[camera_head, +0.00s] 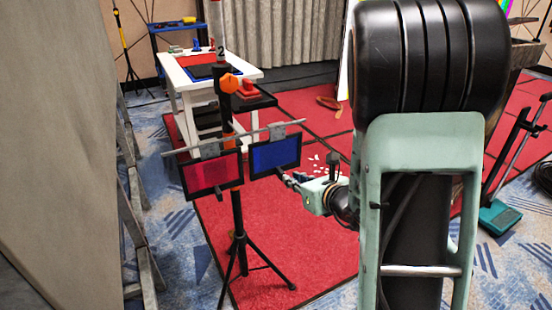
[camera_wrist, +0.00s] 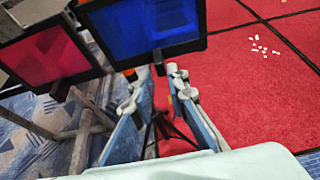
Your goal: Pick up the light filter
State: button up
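Two framed light filters hang side by side from a bar on a black tripod stand. The red filter (camera_head: 211,174) is on the left and the blue filter (camera_head: 275,156) is on the right. In the wrist view the red filter (camera_wrist: 45,55) and the blue filter (camera_wrist: 140,27) fill the upper left, each with a small dark tab at its lower edge. My gripper (camera_head: 287,178) is at the blue filter's lower edge. In the wrist view my gripper (camera_wrist: 158,72) is open, with its fingertips just below the blue filter's tab. Contact cannot be told.
The tripod stand (camera_head: 239,225) spreads its legs on the red carpet (camera_head: 320,240). A white table (camera_head: 180,75) stands behind it. Small white bits (camera_wrist: 263,47) lie on the carpet. A large grey panel (camera_head: 60,150) blocks the left side. A green-based stand (camera_head: 503,217) is at right.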

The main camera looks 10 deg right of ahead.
aim_at(283, 173)
jog(key=b+x, duration=0.1)
jog(key=x, duration=0.6)
jog(key=shift+w+a+r+b, duration=0.1)
jog(key=shift+w+r+b, duration=0.1)
jog(key=shift+b, duration=0.15)
grip_shut()
